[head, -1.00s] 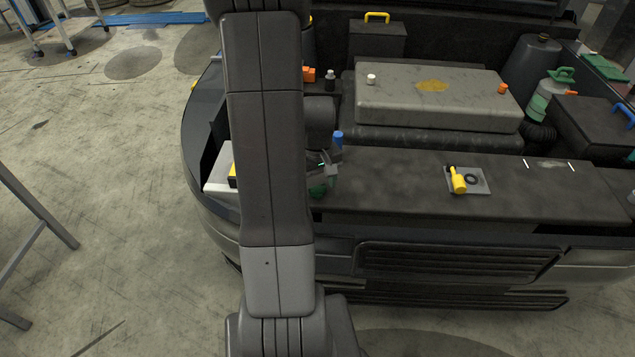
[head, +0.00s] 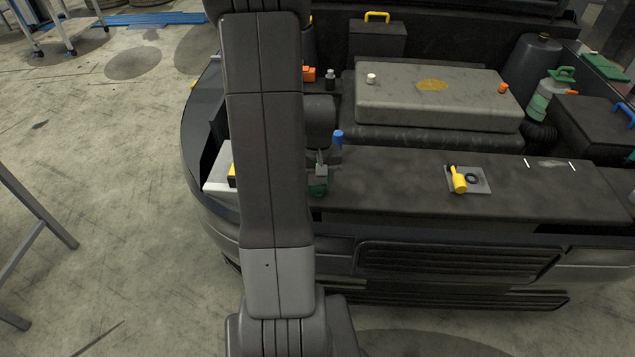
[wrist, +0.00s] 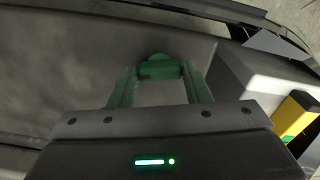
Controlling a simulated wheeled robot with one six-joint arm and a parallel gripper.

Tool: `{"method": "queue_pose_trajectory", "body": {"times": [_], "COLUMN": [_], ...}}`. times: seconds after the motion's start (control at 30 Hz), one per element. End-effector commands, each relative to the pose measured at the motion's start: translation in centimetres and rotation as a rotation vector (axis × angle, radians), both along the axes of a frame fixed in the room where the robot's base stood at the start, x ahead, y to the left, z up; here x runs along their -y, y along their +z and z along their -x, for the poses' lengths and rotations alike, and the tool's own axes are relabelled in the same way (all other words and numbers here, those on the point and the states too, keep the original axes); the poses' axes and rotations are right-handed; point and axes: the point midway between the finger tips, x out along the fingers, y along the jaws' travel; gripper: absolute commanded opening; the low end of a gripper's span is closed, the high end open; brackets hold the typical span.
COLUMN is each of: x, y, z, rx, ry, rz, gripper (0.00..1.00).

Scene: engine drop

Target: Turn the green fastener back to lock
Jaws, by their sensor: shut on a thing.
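The green fastener (wrist: 160,67) sits on the dark front panel in the wrist view, a rounded green head between my fingertips. My gripper (wrist: 160,82) has green fingers, one on each side of the fastener, and is shut on it. In the head view my arm hides most of the fastener, and only a part of my gripper (head: 319,183) shows at the arm's right edge. Which way the fastener is turned cannot be told clearly.
A yellow-handled latch (head: 459,180) stands on the panel to the right. A blue-capped bottle (head: 338,145) is just behind my gripper. A yellow block (wrist: 295,114) on a pale housing is close on the right in the wrist view. The grey engine cover (head: 435,105) lies behind.

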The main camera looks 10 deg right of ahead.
Motion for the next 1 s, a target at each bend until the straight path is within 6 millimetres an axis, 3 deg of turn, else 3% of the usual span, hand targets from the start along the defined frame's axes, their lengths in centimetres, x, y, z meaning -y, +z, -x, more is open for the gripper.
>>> {"method": "queue_pose_trajectory", "body": {"times": [0.43, 1.0], "x": [0.01, 0.01], "y": [0.02, 0.06], "z": [-0.01, -0.02], "rx": [0.000, 0.001], "ry": [-0.237, -0.278], "rz": [0.000, 0.000], "gripper": [0.21, 0.21]}}
